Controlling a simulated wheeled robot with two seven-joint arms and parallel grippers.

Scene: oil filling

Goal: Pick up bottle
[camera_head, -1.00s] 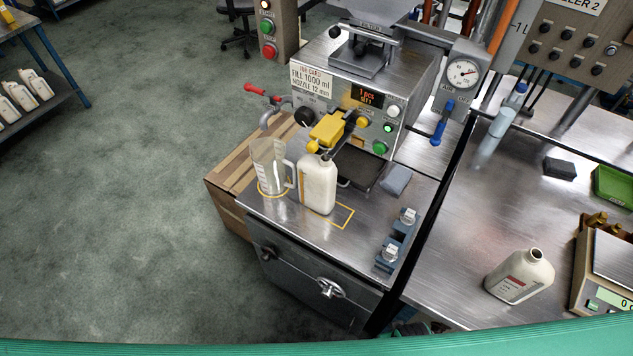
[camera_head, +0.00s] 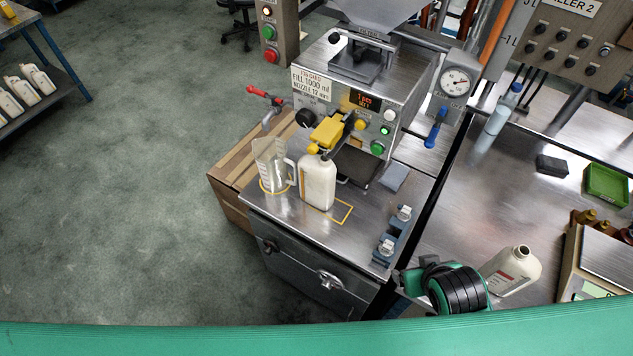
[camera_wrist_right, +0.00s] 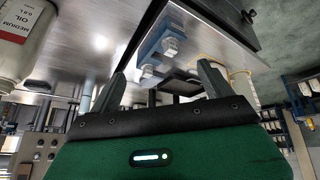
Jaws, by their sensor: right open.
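A white open-necked bottle (camera_head: 514,270) stands on the right metal bench. It also shows at the upper left of the right wrist view (camera_wrist_right: 22,40), with a label reading medium oil. A second white bottle (camera_head: 317,183) stands under the yellow nozzle of the filling machine, beside a clear measuring jug (camera_head: 271,165). My right gripper is open and empty in the wrist view (camera_wrist_right: 160,85), with the oil bottle off to its left side, not between the fingers. In the head view my green and black right wrist is just left of that bottle. My left gripper is not in view.
The filling machine (camera_head: 345,105) stands behind the jug and the second bottle. Blue clamp blocks (camera_head: 392,237) sit near the right edge of its table. A scale (camera_head: 598,265) is close to the right of the oil bottle. A green tray (camera_head: 608,184) lies farther back.

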